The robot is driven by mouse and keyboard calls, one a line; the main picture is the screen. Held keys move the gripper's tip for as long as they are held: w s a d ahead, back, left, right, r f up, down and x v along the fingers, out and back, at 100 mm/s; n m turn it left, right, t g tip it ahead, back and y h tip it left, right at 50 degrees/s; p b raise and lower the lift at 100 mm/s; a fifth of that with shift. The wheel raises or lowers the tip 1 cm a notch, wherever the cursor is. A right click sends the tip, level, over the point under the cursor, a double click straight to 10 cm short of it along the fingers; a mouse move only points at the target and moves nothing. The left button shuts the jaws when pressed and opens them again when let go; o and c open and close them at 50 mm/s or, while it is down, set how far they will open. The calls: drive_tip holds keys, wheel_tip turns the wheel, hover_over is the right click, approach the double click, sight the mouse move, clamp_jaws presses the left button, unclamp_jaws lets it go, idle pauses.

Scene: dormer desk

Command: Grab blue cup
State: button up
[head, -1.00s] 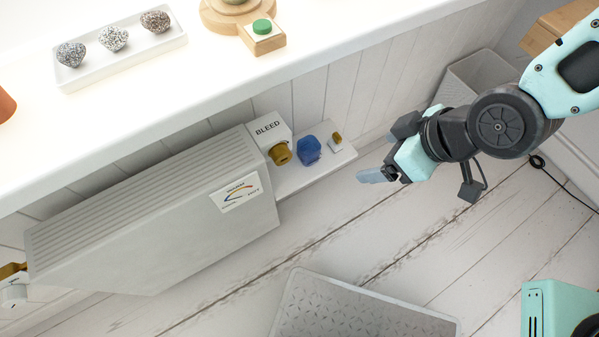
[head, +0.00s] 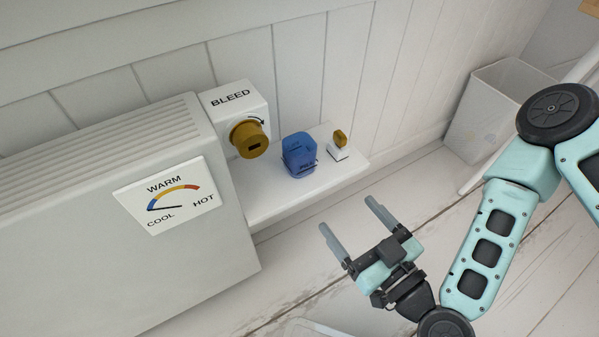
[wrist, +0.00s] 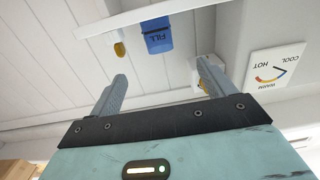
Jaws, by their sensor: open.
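The blue cup (head: 299,155) stands on a small white shelf (head: 280,196) beside the radiator, between the BLEED valve and a small brass-topped piece. My gripper (head: 351,224) is open and empty, in front of and below the cup to the right in the head view. Its two fingers (wrist: 163,78) point toward the shelf and are apart from the cup.
The BLEED box with its brass knob (head: 250,138) stands close left of the cup. A small white piece with a brass top (head: 339,146) stands close right. The radiator (head: 110,245) fills the left. A white bin (head: 487,112) stands at the right. The space before the shelf is clear.

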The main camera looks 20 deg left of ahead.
drive_tip(key=b, duration=0.3)
approach(308, 164)
drive_tip(key=shift+t, duration=0.3)
drive_tip(key=x, duration=0.6)
drive_tip(key=shift+a, duration=0.15)
drive_tip(key=b+x, duration=0.3)
drive_tip(key=x, duration=0.1)
drive_tip(key=shift+a+f, duration=0.15)
drive_tip(key=shift+a, duration=0.1)
drive_tip(key=shift+w+a, duration=0.3)
drive_tip(key=shift+a, duration=0.05)
drive_tip(key=c, duration=1.1)
